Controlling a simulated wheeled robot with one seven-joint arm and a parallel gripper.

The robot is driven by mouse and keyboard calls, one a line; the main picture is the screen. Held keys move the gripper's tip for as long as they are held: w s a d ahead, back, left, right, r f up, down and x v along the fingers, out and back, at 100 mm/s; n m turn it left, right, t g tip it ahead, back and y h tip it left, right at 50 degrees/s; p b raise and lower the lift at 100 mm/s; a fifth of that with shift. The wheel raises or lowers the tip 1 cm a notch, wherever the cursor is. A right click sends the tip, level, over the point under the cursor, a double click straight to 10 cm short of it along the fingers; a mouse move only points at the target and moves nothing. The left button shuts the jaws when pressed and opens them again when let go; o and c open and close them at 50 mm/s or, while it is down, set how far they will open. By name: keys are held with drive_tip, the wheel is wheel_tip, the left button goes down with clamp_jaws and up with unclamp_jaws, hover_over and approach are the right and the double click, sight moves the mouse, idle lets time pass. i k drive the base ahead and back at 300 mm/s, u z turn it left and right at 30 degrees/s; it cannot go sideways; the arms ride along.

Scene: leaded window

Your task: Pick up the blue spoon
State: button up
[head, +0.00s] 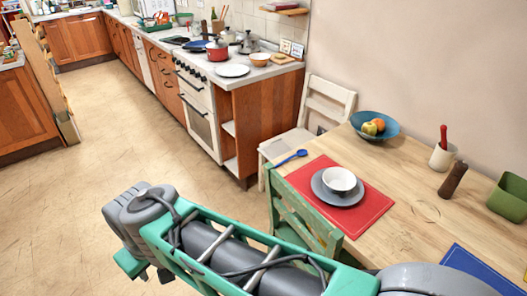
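The blue spoon (291,158) lies at the left edge of the wooden table, just left of the red placemat's far corner. Its bowl end points left and its handle points right. My arm crosses the bottom of the head view, in front of the table's near side and left of it. My gripper is not visible, so I cannot see whether it is open or shut.
The red placemat (368,207) holds a grey plate (324,193) and white bowl (340,179). A green chair (291,203) and white chair (333,97) stand by the table (420,197). A blue fruit bowl (391,134) is behind. Open floor lies left.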

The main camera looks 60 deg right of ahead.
sight(301, 153)
drive_tip(key=z, duration=0.25)
drive_tip(key=i, duration=1.3)
drive_tip(key=z, duration=0.6)
